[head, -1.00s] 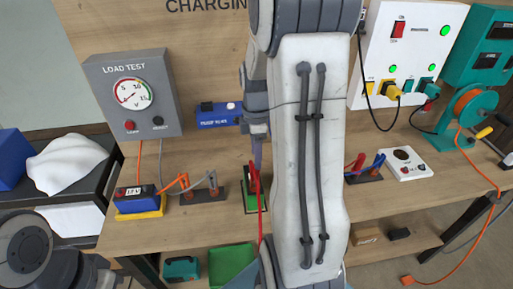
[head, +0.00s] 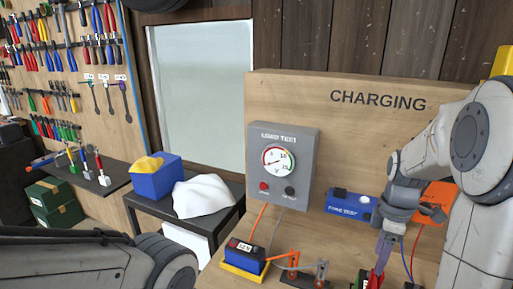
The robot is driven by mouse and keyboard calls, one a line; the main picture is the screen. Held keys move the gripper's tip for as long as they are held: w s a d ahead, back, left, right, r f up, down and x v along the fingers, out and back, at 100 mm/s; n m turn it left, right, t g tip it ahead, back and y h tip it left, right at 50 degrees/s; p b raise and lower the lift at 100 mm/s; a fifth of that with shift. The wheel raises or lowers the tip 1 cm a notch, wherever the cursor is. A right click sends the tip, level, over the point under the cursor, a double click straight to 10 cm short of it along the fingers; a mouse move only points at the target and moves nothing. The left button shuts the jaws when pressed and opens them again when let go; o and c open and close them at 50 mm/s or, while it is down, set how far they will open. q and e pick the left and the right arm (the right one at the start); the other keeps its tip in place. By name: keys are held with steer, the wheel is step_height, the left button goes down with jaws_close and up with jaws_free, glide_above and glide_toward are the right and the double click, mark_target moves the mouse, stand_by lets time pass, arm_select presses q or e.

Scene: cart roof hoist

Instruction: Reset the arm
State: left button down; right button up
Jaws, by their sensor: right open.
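My right arm comes in from the right edge. Its gripper (head: 384,248) points down over the charging bench (head: 331,234), just right of the blue tester box (head: 350,206). It is open, with its fingers seen nearly edge-on. A red clamp (head: 375,279) shows just below the fingertips, cut by the lower edge; I cannot tell whether they touch. Of my left arm only a dark grey link shows at the lower left; its gripper is out of view.
A grey load-test meter (head: 282,166) stands at the bench's back, with a 12 V battery (head: 244,255) in a yellow tray before it. Left are a dark side table (head: 222,219) with a blue bin (head: 158,180) and white cloth (head: 205,194), and a tool wall (head: 95,75).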

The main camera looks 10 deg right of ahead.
steer(key=s+a+m, duration=0.2)
steer(key=s+a, duration=0.1)
steer(key=a, duration=1.6)
steer(key=s+a+f+m+y+b, duration=0.1)
steer(key=s+a+m, duration=0.1)
steer(key=s+a, duration=0.8)
steer(key=s, duration=0.3)
steer(key=shift+a+f+b, duration=0.3)
steer(key=shift+b, duration=0.1)
steer(key=shift+s, duration=0.15)
steer(key=shift+c, duration=0.4)
